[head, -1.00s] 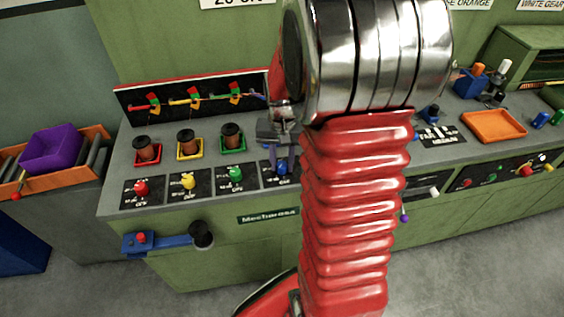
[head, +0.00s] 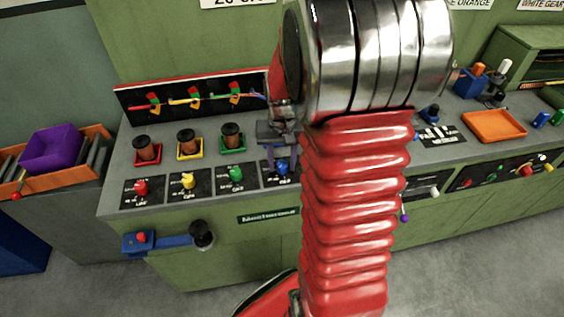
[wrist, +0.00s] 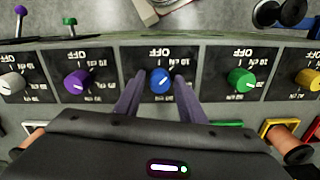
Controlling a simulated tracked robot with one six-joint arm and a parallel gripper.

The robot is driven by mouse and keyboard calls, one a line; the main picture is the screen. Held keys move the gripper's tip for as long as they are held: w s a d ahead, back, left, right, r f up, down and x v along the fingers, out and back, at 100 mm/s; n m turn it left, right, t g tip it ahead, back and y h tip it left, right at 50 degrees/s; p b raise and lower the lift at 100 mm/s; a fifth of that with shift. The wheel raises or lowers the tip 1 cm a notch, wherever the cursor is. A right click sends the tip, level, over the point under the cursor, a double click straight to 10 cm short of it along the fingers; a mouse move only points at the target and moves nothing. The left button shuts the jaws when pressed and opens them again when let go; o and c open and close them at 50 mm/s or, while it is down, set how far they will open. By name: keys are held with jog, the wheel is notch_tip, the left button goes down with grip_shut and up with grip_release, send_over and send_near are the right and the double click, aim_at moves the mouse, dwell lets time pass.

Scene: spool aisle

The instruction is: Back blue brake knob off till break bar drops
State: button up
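The blue brake knob (head: 282,168) sits on a black dial plate at the counter's front edge, right of the green knob. In the wrist view the blue knob (wrist: 160,81) has a white pointer line and lies between my two fingers. My gripper (wrist: 158,77) is open around it, one finger on each side, with a narrow gap showing on both. In the head view my gripper (head: 277,158) points down at the knob. A blue bar (head: 257,96) shows at the right end of the black back panel, its far end hidden by my arm.
Red (head: 141,187), yellow (head: 188,180) and green (head: 236,174) knobs stand in a row to the left, with copper spools behind them. A purple knob (wrist: 77,82) is close beside the blue one in the wrist view. An orange tray (head: 494,125) lies at right.

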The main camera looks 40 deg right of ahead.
aim_at(282, 164)
jog(key=shift+o, duration=1)
notch_tip(282, 164, up, 14)
jog(key=shift+f, duration=0.15)
dwell(0.3)
jog(key=s+a+r+n+t, duration=0.2)
jog(key=s+a, duration=0.3)
jog(key=a, duration=0.5)
jog(key=s+a+r+n+t, duration=0.2)
jog(key=s+a+n, duration=0.3)
jog(key=a, duration=0.5)
jog(key=shift+s+r+t, duration=0.3)
jog(key=shift+s+t, duration=0.5)
